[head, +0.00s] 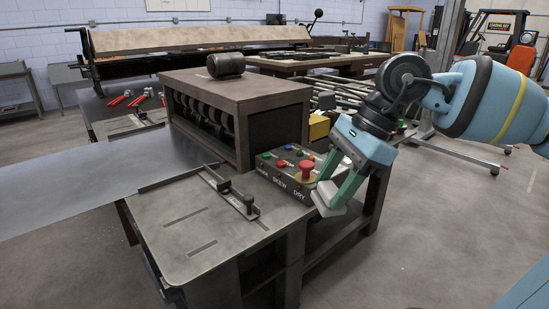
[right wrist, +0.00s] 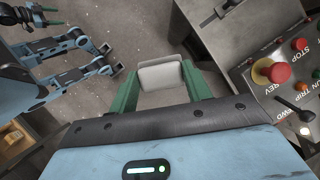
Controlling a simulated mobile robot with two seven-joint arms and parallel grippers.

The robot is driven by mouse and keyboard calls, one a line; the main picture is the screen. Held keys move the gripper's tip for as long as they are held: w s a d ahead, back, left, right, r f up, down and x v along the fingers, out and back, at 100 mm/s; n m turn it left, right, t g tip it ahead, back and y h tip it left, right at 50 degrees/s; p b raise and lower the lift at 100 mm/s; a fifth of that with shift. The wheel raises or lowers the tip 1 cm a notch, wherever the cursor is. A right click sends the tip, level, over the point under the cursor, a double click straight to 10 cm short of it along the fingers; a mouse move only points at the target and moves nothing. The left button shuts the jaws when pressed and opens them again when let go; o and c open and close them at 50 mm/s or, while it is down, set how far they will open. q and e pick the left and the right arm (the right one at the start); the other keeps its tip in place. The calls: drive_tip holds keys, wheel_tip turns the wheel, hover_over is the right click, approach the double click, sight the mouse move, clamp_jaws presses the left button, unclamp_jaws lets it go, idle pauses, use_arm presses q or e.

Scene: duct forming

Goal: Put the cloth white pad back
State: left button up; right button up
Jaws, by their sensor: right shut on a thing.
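The white pad (right wrist: 160,76) is a small pale block with rounded corners. My right gripper (head: 333,192) is shut on it, with a green finger on each side in the right wrist view. In the head view the pad (head: 330,207) shows partly between the fingers, just off the right front edge of the machine table, beside the control panel. In the right wrist view the floor lies beneath the pad. My left gripper does not show in the head view.
The control panel (head: 285,172) with a red mushroom button (head: 306,170) and several coloured buttons is close to my right gripper. A dark roller housing (head: 235,95) with a motor (head: 226,65) stands behind. A metal sheet (head: 95,185) lies left. Floor (head: 430,230) is clear at right.

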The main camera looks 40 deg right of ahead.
sight(336, 212)
drive_tip(key=f, duration=0.1)
drive_tip(key=f+n, duration=0.1)
drive_tip(key=f, duration=0.2)
drive_tip(key=shift+s+d+n+g+y+b, duration=0.3)
drive_tip(key=shift+g+b, duration=0.1)
drive_tip(key=shift+s+f+n, duration=0.15)
drive_tip(key=shift+f+n, duration=0.25)
drive_tip(key=shift+f, duration=0.2)
drive_tip(key=shift+a+f+g, duration=0.2)
drive_tip(key=shift+f+g, duration=0.1)
